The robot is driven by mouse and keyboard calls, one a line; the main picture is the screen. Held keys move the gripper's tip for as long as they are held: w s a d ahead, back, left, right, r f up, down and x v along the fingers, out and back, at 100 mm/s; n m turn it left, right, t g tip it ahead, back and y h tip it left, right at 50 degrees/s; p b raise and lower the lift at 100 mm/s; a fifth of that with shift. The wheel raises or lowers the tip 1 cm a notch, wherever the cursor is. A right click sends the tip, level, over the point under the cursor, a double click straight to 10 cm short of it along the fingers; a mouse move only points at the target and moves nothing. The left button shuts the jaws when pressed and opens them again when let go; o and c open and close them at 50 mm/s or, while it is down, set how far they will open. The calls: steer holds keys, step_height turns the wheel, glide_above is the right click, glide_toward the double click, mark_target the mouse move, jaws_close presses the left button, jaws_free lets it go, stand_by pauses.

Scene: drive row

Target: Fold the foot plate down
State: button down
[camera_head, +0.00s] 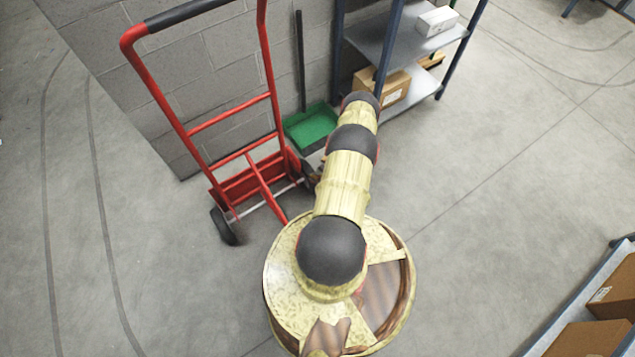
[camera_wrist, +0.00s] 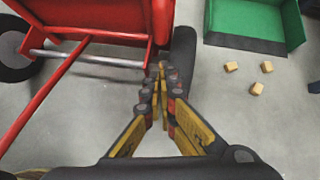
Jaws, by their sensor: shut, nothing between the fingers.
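The red hand truck (camera_head: 188,134) stands upright against the grey block wall. Its red foot plate (camera_head: 240,182) is low between the wheels and appears folded up against the frame. It also shows at the top left of the wrist view (camera_wrist: 90,17). My gripper (camera_wrist: 161,72) is shut and empty, pointing down beside the right end of the plate, close to the right wheel (camera_wrist: 182,58). I cannot tell whether the fingertips touch anything.
A green dustpan (camera_head: 311,126) is right of the truck, with small wooden blocks (camera_wrist: 267,66) on the floor by it. A shelf rack (camera_head: 405,50) with boxes stands behind. Another rack with cartons (camera_head: 590,338) is at lower right. The floor at left is clear.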

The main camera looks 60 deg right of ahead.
steer(key=w, duration=0.1)
steer(key=w+d+b, duration=0.1)
steer(key=w, duration=0.1)
steer(key=w+f, duration=0.1)
steer(key=shift+w+d+b, duration=0.35)
steer(key=shift+b, duration=0.05)
steer(key=shift+w+r, duration=0.1)
